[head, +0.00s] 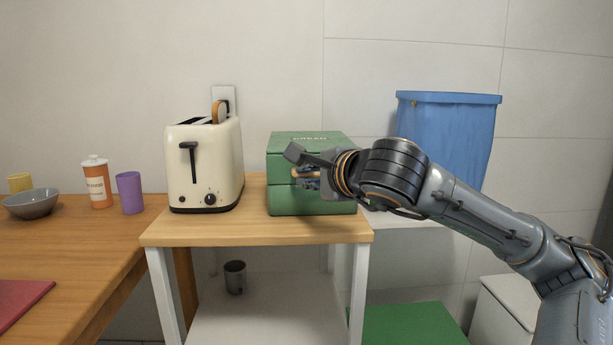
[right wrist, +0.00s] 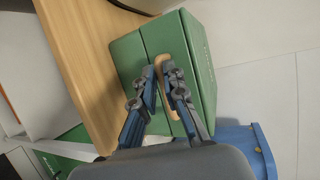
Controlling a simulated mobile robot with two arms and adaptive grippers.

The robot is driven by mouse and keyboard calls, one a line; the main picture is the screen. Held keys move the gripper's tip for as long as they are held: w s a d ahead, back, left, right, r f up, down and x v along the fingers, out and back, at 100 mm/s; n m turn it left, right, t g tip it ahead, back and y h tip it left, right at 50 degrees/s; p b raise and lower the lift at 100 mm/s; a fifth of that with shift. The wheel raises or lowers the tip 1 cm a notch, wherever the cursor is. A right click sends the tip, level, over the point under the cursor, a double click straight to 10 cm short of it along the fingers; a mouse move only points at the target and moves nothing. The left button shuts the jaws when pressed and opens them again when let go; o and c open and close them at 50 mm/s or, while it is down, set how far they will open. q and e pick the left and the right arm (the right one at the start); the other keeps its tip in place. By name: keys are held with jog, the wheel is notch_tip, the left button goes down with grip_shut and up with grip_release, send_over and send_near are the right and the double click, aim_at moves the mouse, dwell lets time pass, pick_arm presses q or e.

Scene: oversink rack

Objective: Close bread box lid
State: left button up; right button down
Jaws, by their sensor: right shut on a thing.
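The green bread box (head: 285,203) stands on the small wooden-topped table, and it also shows in the right wrist view (right wrist: 129,62). Its lid (head: 310,137) is down over the base, with only a thin seam visible between them. A light wooden handle (head: 300,171) is on the lid's front. My right gripper (head: 305,167) is at the box front, its fingers shut on the handle (right wrist: 166,84). In the right wrist view the fingertips (right wrist: 161,74) lie on either side of the handle. The gripper hides part of the front. My left gripper is not in view.
A blue bin (head: 450,130) is at the right. A grey mug (head: 235,277) sits on the lower shelf. A purple cup (head: 130,192), an orange bottle (head: 97,183) and a bowl (head: 32,203) are on the left counter.

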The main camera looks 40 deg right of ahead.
jog(key=shift+a+f+g, duration=0.15)
jog(key=shift+f, duration=0.45)
jog(key=shift+a+f+g, duration=0.1)
jog(key=shift+f+g, duration=0.05)
jog(key=shift+f, duration=0.45)
jog(key=c, duration=1.4)
grip_release()
jog(key=shift+s+d, duration=0.1)
jog(key=shift+s, duration=0.1)
jog(key=shift+d+r, duration=0.1)
jog(key=shift+r, duration=0.05)
jog(key=shift+s, duration=0.1)
jog(key=shift+s+r, duration=0.15)
jog(key=shift+s, duration=0.15)
jog(key=v, duration=1.1)
jog(key=shift+r, duration=0.25)
jog(key=shift+s, duration=0.15)
